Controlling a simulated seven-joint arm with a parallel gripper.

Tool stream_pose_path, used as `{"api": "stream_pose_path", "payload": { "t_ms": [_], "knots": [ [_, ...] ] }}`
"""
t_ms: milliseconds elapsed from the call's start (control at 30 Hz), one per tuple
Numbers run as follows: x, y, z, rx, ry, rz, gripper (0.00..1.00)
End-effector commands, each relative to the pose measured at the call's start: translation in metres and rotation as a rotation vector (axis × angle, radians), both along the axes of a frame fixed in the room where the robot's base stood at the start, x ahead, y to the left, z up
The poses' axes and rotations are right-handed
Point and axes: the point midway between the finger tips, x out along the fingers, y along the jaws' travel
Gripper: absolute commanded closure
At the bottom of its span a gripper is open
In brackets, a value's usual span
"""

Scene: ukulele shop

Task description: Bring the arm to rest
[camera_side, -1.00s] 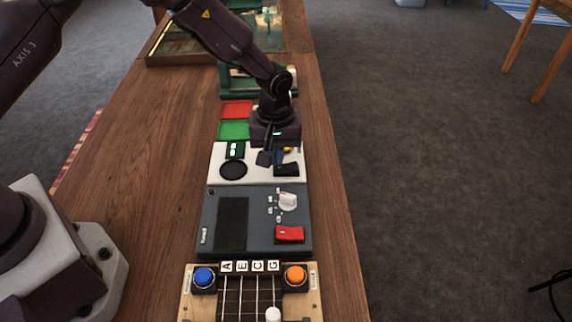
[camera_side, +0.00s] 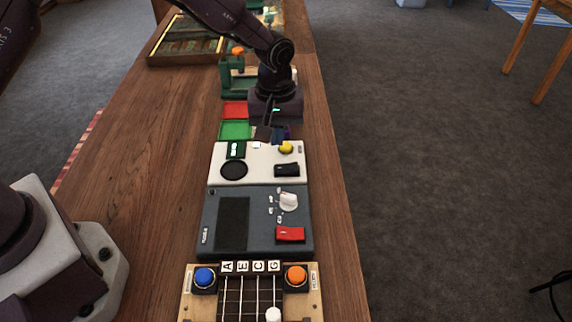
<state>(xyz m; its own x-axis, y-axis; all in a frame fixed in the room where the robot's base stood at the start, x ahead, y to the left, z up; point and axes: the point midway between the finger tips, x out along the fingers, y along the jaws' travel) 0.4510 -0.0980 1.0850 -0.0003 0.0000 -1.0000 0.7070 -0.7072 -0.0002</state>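My gripper (camera_side: 270,134) hangs from my dark arm over the far part of the wooden bench, just beyond the cream panel. Its fingertips are small and dark here, and I cannot tell whether they are apart or together. No held thing can be made out. The cream panel (camera_side: 222,173) carries a black round pad (camera_side: 234,170), a black rocker switch (camera_side: 287,170), a yellow button (camera_side: 286,147) and a small lit green display (camera_side: 235,149). My gripper appears clear of these controls.
A grey box (camera_side: 263,245) with a white knob (camera_side: 289,200) and red switch (camera_side: 290,234) lies nearer. Closest is a fretboard panel with blue (camera_side: 204,277) and orange (camera_side: 296,275) buttons. Red (camera_side: 236,109) and green (camera_side: 236,130) trays sit left of my gripper.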

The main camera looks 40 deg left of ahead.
Motion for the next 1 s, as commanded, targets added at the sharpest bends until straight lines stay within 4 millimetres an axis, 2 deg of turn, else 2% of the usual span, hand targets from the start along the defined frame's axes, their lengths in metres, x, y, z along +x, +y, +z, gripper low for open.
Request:
{"api": "stream_pose_path", "payload": {
  "t_ms": [167,267,300,467,667,800,1000],
  "knots": [
    [-0.001,0.0,0.0,0.001,0.006,-0.075,1.0],
    [-0.02,0.005,-0.009,0.008,0.064,-0.193,1.0],
    [-0.03,0.007,-0.004,0.007,0.081,-0.253,1.0],
    [-0.058,0.02,0.038,-0.003,0.079,-0.432,1.0],
    [-0.097,0.039,0.098,-0.005,0.023,-0.601,1.0],
    [-0.133,0.054,0.14,0.007,-0.041,-0.707,1.0],
    [-0.186,0.073,0.184,0.049,-0.157,-0.809,1.0]
  ]
}}
